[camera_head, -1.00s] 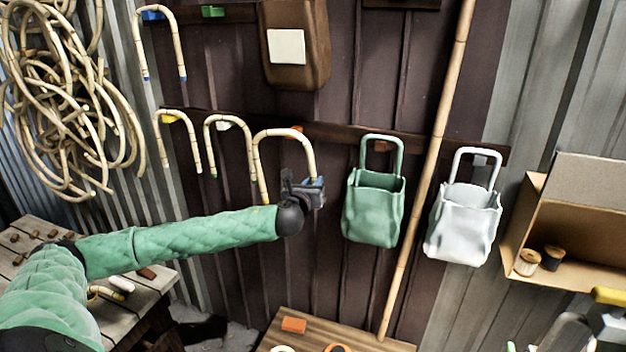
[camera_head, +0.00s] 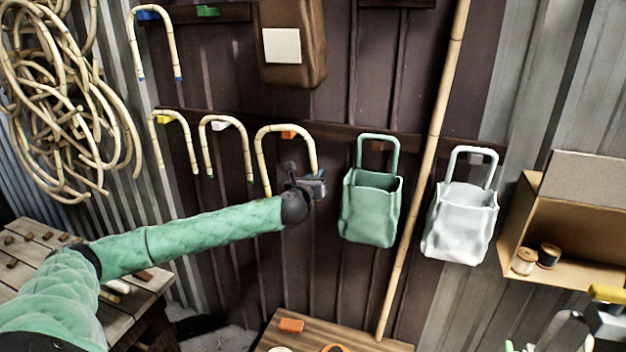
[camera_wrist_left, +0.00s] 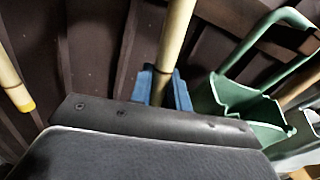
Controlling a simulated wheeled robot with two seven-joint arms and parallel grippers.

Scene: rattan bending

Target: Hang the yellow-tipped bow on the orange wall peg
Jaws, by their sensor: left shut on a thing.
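My left gripper (camera_head: 318,184) is shut on the right leg of the yellow-tipped bow (camera_head: 264,158), a pale rattan arch held upright against the wall rail. In the left wrist view, the held leg (camera_wrist_left: 176,35) runs between the blue fingers (camera_wrist_left: 163,88), and the other leg with its yellow tip (camera_wrist_left: 14,85) hangs free at the left. The orange wall peg (camera_head: 288,134) shows just below the top of the arch, inside it. I cannot tell whether the bow rests on the peg.
Two bows hang to the left, on a yellow peg (camera_head: 163,119) and a white peg (camera_head: 220,125). A green bag (camera_head: 370,210) hangs close to the right of the gripper, then a bamboo pole (camera_head: 420,170) and a white bag (camera_head: 460,225). A wooden table (camera_head: 340,335) stands below.

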